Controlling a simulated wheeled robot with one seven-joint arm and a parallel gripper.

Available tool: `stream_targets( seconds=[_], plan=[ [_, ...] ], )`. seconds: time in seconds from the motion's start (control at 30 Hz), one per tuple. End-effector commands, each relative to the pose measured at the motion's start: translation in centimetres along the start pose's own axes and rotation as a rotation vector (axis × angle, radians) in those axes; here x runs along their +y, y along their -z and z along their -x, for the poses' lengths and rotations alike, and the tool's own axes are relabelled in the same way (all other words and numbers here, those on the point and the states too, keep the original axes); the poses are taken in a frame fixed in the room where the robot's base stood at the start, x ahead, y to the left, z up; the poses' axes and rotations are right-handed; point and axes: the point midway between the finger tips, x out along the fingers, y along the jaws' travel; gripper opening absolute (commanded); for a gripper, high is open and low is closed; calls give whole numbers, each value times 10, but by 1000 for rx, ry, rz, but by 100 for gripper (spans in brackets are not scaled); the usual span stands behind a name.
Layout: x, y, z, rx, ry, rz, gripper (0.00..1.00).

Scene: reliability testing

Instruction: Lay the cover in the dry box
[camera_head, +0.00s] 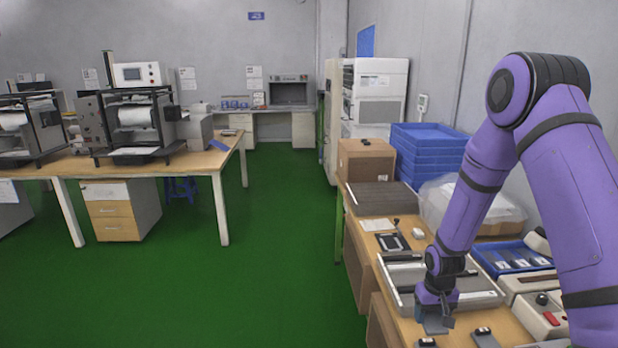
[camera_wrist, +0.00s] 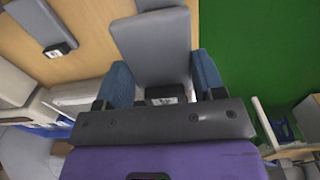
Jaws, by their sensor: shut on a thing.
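My gripper (camera_head: 437,312) is low over the near part of the right-hand table. In the wrist view its two blue fingers (camera_wrist: 163,88) are closed on a flat grey piece (camera_wrist: 152,45) with a small black labelled block, seemingly the cover. The held piece (camera_head: 436,326) also shows under the gripper in the head view. A shallow grey open tray-like box (camera_head: 482,291), possibly the dry box, lies just behind my gripper, partly hidden by my arm. I cannot tell whether the held piece touches the table.
Similar grey pieces with black blocks (camera_head: 484,338) lie on the table near my gripper. A blue tray (camera_head: 483,258) and a beige device with a red switch (camera_head: 540,315) stand to the right. Blue crates (camera_head: 428,150) and a cardboard box (camera_head: 366,162) stand farther back. Green floor is free at left.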

Motion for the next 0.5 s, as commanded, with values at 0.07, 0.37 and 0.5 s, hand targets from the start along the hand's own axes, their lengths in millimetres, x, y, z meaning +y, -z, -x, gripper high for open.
stream_targets(
  seconds=[0.07, 0.37, 0.5],
  plan=[
    [-16, 19, 10, 4, 6, 5, 40],
    [-39, 40, 24, -2, 18, 7, 40],
    [-38, 40, 24, -2, 19, 6, 40]
  ],
)
